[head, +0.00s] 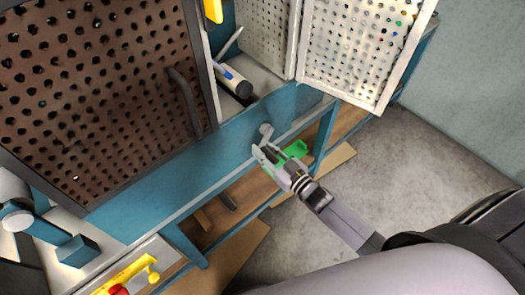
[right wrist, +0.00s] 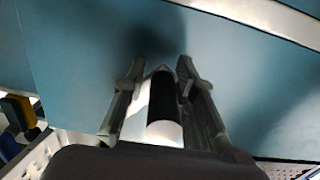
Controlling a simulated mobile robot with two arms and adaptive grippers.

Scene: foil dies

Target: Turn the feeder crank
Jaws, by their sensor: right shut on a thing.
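My right gripper (head: 270,158) is at the blue front panel of the bench, just below a small grey round hub (head: 266,130) that looks like part of the feeder crank. In the right wrist view, my right gripper (right wrist: 163,80) has its two fingers on either side of a cylinder, the crank handle (right wrist: 165,132), with a bright end and a dark side. The handle points toward the wrist camera. The gripper is shut on it. How the handle joins the hub is hidden behind the fingers. My left gripper is not in view.
A green piece (head: 295,149) shows beside my right gripper. A brown perforated door (head: 100,80) with a dark handle and pale perforated panels (head: 360,45) stand over the bench. A yellow part (head: 128,274) lies at lower left. The grey floor (head: 420,165) at right is open.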

